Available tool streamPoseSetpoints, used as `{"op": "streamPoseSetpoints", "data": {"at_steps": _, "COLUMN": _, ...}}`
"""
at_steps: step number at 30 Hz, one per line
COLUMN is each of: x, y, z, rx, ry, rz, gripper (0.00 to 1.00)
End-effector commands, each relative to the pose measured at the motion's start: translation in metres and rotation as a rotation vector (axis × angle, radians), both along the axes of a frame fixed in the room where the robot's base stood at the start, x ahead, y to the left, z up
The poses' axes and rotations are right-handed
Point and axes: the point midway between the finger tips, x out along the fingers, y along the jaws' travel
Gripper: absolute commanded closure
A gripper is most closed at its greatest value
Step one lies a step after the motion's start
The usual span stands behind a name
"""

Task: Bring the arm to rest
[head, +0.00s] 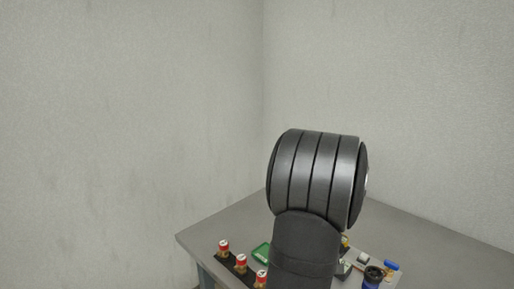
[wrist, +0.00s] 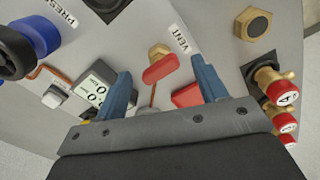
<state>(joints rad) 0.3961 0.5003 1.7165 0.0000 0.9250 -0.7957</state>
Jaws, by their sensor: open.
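My gripper (wrist: 162,76) shows in the wrist view with its two blue fingers spread apart. A red handle (wrist: 160,69) beside a brass fitting, close to the "VENT" label (wrist: 181,38), appears between the fingers in the picture. Nothing is seen clamped by them; how far the handle lies from the fingertips I cannot tell. In the head view my own dark arm link stands up in front of the table and hides my gripper and much of the equipment.
The grey table (head: 215,228) carries red-capped brass valves (head: 241,261), a green piece (head: 261,252) and a blue part (head: 391,266). The wrist view also shows a small display (wrist: 96,92), a blue fitting (wrist: 38,36) and a brass hex plug (wrist: 255,25).

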Motion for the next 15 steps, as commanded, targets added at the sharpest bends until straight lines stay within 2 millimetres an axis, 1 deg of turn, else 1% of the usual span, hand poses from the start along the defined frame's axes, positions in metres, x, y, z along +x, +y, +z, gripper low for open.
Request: {"op": "streamPoseSetpoints", "data": {"at_steps": 15, "x": 0.0001, "y": -0.0001, "z": 0.0003, "rx": 0.000, "ry": 0.000, "rz": -0.425, "gripper": 0.35}}
